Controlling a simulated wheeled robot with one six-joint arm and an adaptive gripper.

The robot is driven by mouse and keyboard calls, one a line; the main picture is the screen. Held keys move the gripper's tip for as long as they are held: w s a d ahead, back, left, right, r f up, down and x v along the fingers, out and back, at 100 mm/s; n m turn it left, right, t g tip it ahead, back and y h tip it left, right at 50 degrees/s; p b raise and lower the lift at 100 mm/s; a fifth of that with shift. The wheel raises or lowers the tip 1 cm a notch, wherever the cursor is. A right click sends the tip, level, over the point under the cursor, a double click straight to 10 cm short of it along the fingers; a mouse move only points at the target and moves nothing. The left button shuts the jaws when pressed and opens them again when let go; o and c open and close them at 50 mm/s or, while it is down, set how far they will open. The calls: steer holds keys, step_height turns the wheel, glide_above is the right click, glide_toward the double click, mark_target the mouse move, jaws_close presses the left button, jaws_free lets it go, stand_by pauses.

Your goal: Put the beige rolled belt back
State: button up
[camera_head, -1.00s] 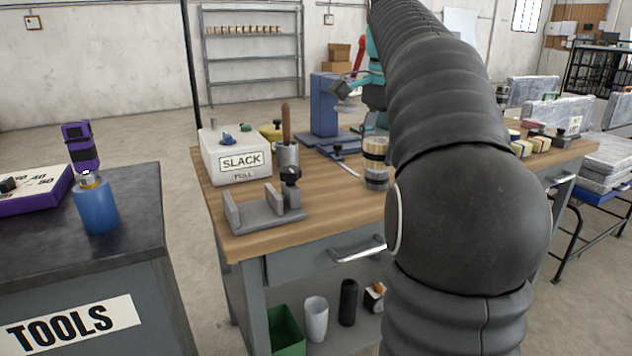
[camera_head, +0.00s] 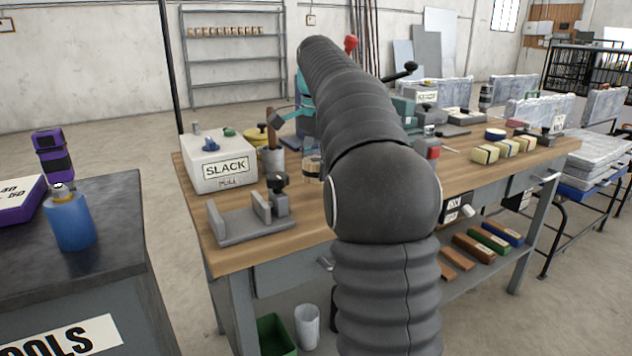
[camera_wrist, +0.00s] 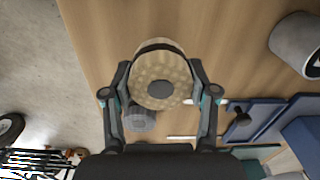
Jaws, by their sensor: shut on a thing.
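The beige rolled belt (camera_wrist: 160,78) is a round coil with a dark centre and a dark band at its edge in the wrist view. My gripper (camera_wrist: 160,88) is shut on it, one finger on each side, above the wooden bench. A grey cylinder (camera_wrist: 140,118) shows partly below the belt; I cannot tell whether they touch. In the head view, a beige, dark-banded piece (camera_head: 312,167), apparently the belt, shows just left of my arm. My gripper is hidden there behind the arm. The gap between belt and bench top is unclear.
A white SLACK box (camera_head: 218,160), a grey fixture (camera_head: 250,220) and a grey cup (camera_head: 272,160) with a handle stand left on the wooden bench (camera_head: 200,225).

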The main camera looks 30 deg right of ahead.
mark_target(316, 182)
steer(key=shift+f+b, duration=0.45)
steer(key=shift+f, duration=1.5)
steer(key=o, duration=1.3)
steer(key=shift+f, duration=0.15)
step_height(316, 182, up, 11)
steer(key=shift+s+r+p, duration=0.1)
steer(key=shift+p, duration=0.55)
steer(key=shift+r, duration=0.55)
